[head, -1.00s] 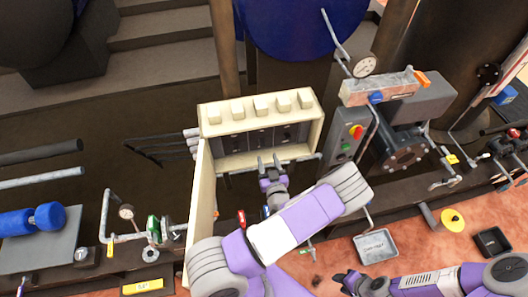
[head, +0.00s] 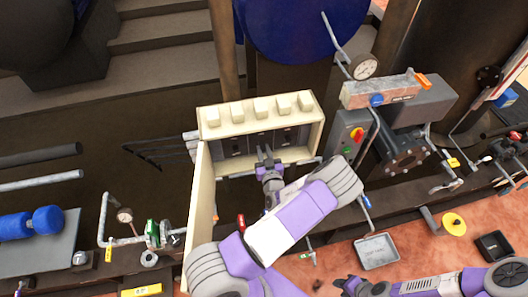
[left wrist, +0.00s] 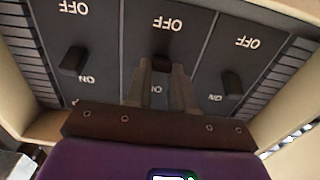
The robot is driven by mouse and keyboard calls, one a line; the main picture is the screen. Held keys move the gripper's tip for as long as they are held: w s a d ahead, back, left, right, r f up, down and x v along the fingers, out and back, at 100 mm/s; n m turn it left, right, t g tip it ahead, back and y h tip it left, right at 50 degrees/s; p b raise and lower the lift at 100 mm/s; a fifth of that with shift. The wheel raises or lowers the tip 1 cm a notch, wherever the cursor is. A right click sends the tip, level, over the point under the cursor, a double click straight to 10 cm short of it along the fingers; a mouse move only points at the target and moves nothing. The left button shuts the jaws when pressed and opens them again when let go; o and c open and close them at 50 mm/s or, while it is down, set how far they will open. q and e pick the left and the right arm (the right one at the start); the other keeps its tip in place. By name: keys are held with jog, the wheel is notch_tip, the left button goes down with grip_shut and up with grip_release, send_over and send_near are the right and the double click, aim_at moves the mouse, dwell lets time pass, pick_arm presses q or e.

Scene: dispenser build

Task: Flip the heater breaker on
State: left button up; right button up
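The breaker box (head: 207,122) is cream, with its door (head: 200,205) swung open at the left. In the left wrist view, three dark breakers with OFF and ON marks stand side by side: left switch (left wrist: 73,60), middle switch (left wrist: 161,63) and right switch (left wrist: 232,83). Left and right switches sit nearer ON; the middle one sits a little further toward OFF. No heater label is readable. My left gripper (head: 265,152) is inside the box opening; its fingers (left wrist: 161,70) closely flank the middle switch. My right gripper (head: 345,284) is low, away from the box; its finger gap is unclear.
A grey control box (head: 347,135) with coloured buttons and a pipe assembly with a gauge (head: 364,66) stand right of the breaker box. Pipes and a green valve (head: 153,232) stand left.

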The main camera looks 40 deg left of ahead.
aim_at(262, 143)
pick_arm(q)
grip_shut()
jog(key=shift+r+p, duration=0.25)
jog(key=shift+p, duration=0.4)
jog(key=r+g+h+p, duration=0.1)
jog(key=h+p, duration=0.1)
jog(key=p, duration=0.1)
jog(key=r+g+h+p, duration=0.1)
jog(key=g+h+p, duration=0.1)
jog(key=p, duration=0.2)
jog(key=shift+w+a+r, duration=0.15)
jog(key=shift+a, duration=0.05)
jog(key=shift+w+a+r+g+h+p, duration=0.1)
jog(key=shift+g+h+p, duration=0.45)
jog(key=shift+p, duration=0.2)
jog(key=shift+w+a+r+g+h+p, duration=0.1)
jog(key=shift+g+h+p, duration=0.45)
jog(key=shift+p, duration=0.15)
jog(key=o, duration=0.8)
grip_release()
jog(key=shift+c, duration=0.2)
